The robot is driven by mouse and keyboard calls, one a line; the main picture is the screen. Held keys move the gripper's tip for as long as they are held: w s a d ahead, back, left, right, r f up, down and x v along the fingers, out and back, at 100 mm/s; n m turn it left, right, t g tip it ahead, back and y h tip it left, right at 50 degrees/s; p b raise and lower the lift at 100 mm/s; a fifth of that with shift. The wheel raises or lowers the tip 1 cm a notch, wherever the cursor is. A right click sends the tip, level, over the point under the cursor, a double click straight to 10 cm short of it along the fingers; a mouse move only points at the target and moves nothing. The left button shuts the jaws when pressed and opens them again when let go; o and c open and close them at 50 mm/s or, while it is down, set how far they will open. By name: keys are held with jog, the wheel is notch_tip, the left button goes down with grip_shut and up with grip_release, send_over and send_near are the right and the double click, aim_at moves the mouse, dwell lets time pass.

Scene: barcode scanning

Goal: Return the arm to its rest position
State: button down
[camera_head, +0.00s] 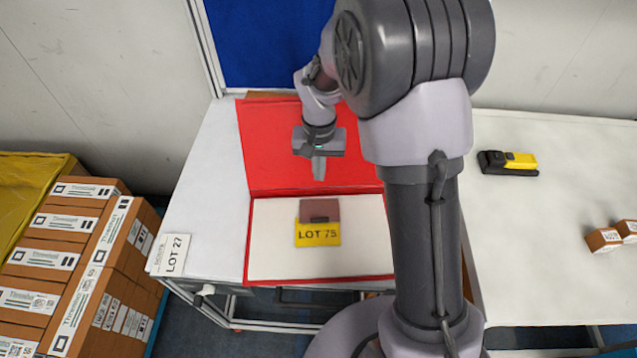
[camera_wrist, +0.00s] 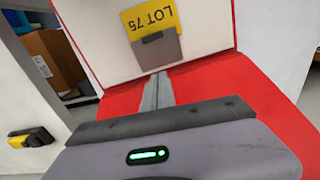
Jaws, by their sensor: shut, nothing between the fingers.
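My arm rises in front of the camera in the head view and bends over toward the left table. My gripper (camera_head: 319,178) is shut and empty, pointing down above the red area behind the white panel. In the wrist view the closed fingers (camera_wrist: 157,90) point toward the yellow LOT 75 label.
A LOT 27 card (camera_head: 173,254) lies at the left table's front corner. Stacked brown cartons (camera_head: 75,270) stand at the left. A black and yellow device (camera_head: 508,162) and small boxes (camera_head: 603,239) are on the right table (camera_head: 540,260), whose middle is clear. A blue panel (camera_head: 262,45) stands behind.

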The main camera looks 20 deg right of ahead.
jog(key=shift+f, duration=0.1)
jog(key=s+a+r+t+y+b, duration=0.1)
jog(key=s+r+t+b, duration=0.15)
jog(key=s+b, duration=0.3)
jog(key=s+a+r+t+b, duration=0.1)
jog(key=s+r+b, duration=0.3)
jog(key=s+b, duration=0.15)
jog(key=s+a+f+t+y+b, duration=0.1)
jog(key=s+b, duration=0.4)
jog(key=s, duration=0.6)
jog(key=shift+s+a+f+m+t, duration=0.2)
jog(key=shift+s+f+m+t, duration=0.25)
jog(key=shift+t, duration=0.2)
jog(key=shift+w, duration=0.1)
